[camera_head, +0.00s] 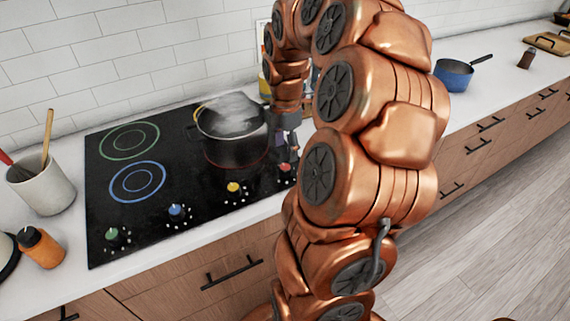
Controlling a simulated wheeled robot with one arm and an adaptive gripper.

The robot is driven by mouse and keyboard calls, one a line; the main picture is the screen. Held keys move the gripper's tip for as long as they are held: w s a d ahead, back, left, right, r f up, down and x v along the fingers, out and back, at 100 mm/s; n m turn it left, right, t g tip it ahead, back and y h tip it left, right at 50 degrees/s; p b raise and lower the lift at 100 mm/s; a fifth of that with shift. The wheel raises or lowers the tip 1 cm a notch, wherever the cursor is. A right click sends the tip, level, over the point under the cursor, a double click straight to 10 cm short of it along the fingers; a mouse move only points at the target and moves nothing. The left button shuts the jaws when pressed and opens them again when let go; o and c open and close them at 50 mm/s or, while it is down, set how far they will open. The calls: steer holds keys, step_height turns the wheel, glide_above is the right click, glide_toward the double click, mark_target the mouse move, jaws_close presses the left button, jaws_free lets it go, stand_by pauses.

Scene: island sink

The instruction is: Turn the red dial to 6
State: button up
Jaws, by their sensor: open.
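The red dial (285,168) is a small knob on the black cooktop (135,226), at the right end of the row of dials along its front. My gripper (284,155) points down just above the red dial. Its fingers are small and partly hidden by my copper arm; I cannot tell whether they touch the dial. It is open. The markings around the red dial are too small to read, so its setting is unclear. A green dial (112,233), a blue dial (176,210) and a yellow dial (234,187) sit to its left.
A dark steaming pot (232,148) stands on the cooktop close left of my gripper. A utensil crock (44,184) and an orange jar (40,248) stand on the left counter. A blue saucepan (455,76) stands on the right counter. My arm hides the middle counter.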

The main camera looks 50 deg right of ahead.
mark_target(285, 166)
steer(key=shift+f+p, duration=0.9)
steer(key=shift+f, duration=2.6)
steer(key=c, duration=1.2)
